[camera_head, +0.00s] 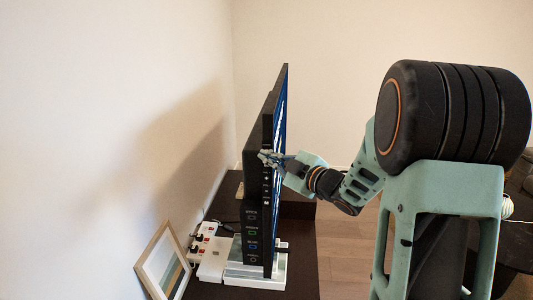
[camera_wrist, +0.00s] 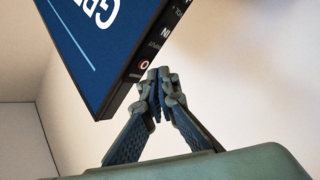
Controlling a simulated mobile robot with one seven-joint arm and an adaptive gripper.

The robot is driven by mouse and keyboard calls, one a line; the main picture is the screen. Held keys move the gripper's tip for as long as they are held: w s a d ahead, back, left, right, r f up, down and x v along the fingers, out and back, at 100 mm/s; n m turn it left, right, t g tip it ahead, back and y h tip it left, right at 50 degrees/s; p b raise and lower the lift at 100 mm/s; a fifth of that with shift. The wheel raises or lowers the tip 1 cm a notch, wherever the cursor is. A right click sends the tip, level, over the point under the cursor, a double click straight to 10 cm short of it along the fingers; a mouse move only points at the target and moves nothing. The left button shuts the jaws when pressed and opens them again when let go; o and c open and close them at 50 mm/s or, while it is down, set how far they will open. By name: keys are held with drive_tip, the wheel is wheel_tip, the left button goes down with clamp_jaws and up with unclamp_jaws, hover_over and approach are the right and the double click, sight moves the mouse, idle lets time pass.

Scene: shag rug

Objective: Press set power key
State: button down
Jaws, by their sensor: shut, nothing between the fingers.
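The set is a flat black screen (camera_head: 267,220), seen nearly edge-on in the head view, standing on a dark cabinet. Its lit blue face (camera_wrist: 95,50) and its side edge show in the wrist view. A key with a red ring (camera_wrist: 144,65), which looks like the power key, sits on that edge near the corner, with other marked keys further along. My gripper (camera_wrist: 159,78) is shut and empty, its fingertips right beside the red-ringed key. In the head view my gripper (camera_head: 272,158) is at the upper part of the edge. Whether it touches the key I cannot tell.
A dark cabinet (camera_head: 302,262) carries the set. A white power strip (camera_head: 203,238) with plugs and a framed picture (camera_head: 163,262) are at the left, near the wall. The floor at the right is open.

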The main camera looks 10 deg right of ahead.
drive_tip(key=shift+s, duration=0.1)
drive_tip(key=s, duration=0.1)
drive_tip(key=s+a, duration=0.1)
drive_tip(key=s, duration=0.1)
drive_tip(key=s+b, duration=0.1)
drive_tip(key=shift+s+a, duration=0.3)
drive_tip(key=shift+s, duration=0.1)
idle(1.2)
